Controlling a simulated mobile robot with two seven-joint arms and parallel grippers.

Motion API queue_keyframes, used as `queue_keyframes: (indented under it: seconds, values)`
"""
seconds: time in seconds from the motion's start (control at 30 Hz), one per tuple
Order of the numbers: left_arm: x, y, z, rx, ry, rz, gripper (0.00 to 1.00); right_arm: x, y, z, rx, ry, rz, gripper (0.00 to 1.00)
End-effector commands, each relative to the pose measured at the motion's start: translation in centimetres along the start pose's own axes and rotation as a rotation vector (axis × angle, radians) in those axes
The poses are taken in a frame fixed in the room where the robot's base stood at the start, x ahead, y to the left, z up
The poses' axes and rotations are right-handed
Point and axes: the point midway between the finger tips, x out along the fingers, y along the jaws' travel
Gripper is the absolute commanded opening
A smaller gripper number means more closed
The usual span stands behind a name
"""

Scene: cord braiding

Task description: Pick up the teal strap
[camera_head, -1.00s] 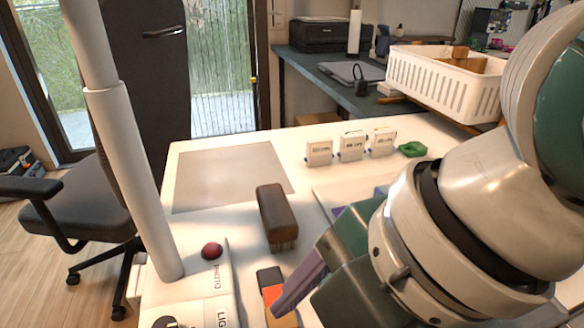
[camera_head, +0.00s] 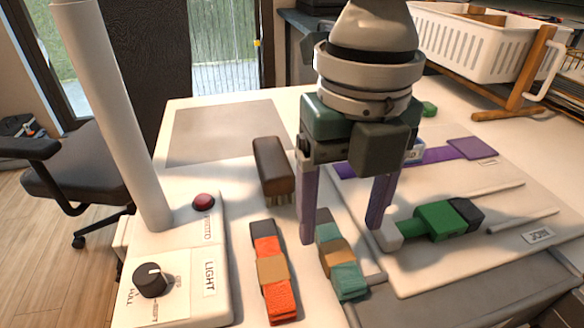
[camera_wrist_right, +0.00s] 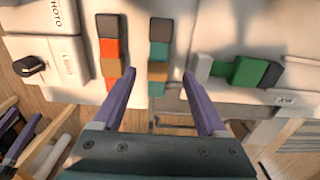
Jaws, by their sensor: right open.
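The teal strap (camera_head: 348,280) lies on the white table, with a tan band around its middle and a dark end. It also shows in the right wrist view (camera_wrist_right: 158,52), between the finger lines and beyond the tips. My right gripper (camera_head: 342,232) is open above it, one purple finger to its left and one to its right. In the right wrist view the gripper (camera_wrist_right: 160,75) is empty. The orange strap (camera_head: 268,258), also with a tan band, lies left of the left finger. My left gripper is not in view.
A green piece (camera_head: 438,220) with a white end lies close to the right finger. A purple strap (camera_head: 440,156) lies on the board behind. A brown brush (camera_head: 272,168) and the light control box (camera_head: 195,285) stand left. The grey mat (camera_head: 225,132) is bare.

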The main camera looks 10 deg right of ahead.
Motion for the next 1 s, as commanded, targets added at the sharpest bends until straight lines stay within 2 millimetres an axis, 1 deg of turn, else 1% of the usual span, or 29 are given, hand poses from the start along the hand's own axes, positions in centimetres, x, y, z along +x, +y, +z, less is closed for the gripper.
queue_keyframes:
  seconds: [0.03, 0.1, 0.23, 0.33, 0.53, 0.57, 1.0]
  values:
    - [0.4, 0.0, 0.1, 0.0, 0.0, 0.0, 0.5, 1.1, 0.1, -0.1, 0.0, 0.003, -0.001, 0.75]
    - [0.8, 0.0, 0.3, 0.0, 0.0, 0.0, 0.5, 2.3, 0.3, -0.1, 0.0, 0.004, -0.001, 0.75]
    - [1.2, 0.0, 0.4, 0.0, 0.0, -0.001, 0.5, 4.0, 0.3, -0.1, 0.0, 0.002, -0.001, 0.75]
    - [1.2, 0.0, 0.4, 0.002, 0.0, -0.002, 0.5, 4.5, 0.3, -0.1, -0.001, 0.001, -0.001, 0.75]
    - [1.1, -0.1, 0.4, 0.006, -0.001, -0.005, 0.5, 4.4, 0.3, -0.1, -0.001, 0.0, 0.0, 0.75]
    - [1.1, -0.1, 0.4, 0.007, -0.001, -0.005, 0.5, 4.4, 0.3, -0.1, -0.001, 0.0, 0.0, 0.73]
    - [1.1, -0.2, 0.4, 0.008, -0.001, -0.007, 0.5, 4.4, 0.3, -0.1, -0.001, 0.0, 0.0, 0.23]
